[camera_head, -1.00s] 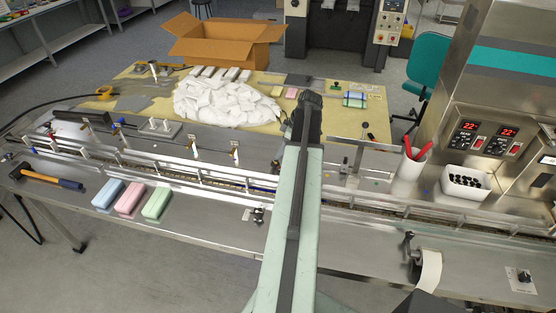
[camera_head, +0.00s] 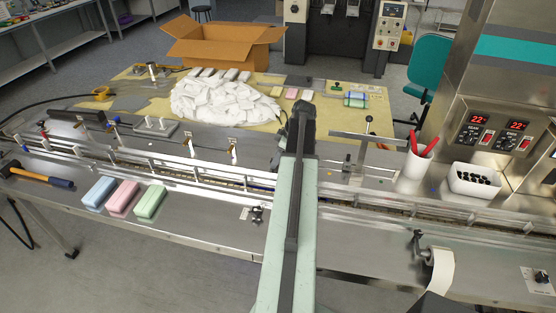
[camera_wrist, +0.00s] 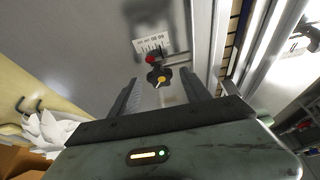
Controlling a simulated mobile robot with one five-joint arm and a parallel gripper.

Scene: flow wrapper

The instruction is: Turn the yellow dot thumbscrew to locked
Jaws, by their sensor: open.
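In the wrist view a black lobed knob with a yellow mark (camera_wrist: 159,78), which looks like the yellow dot thumbscrew, lies ahead between the fingertips of my gripper (camera_wrist: 164,88). The fingers are open, one on each side, and I cannot tell whether either touches it. A red-marked dark knob (camera_wrist: 152,60) sits just beyond it, next to a white label with scale marks (camera_wrist: 152,45). The locked or unlocked state of the thumbscrew is not clear. In the head view my arm hides the gripper and the spot it faces.
The conveyor rails (camera_head: 400,207) run along the bench. Blue (camera_head: 98,192), pink (camera_head: 123,198) and green (camera_head: 149,202) blocks lie at the front left. A white cup with red pens (camera_head: 414,172) and a white bin (camera_head: 474,181) stand right. A cardboard box (camera_head: 222,42) stands behind.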

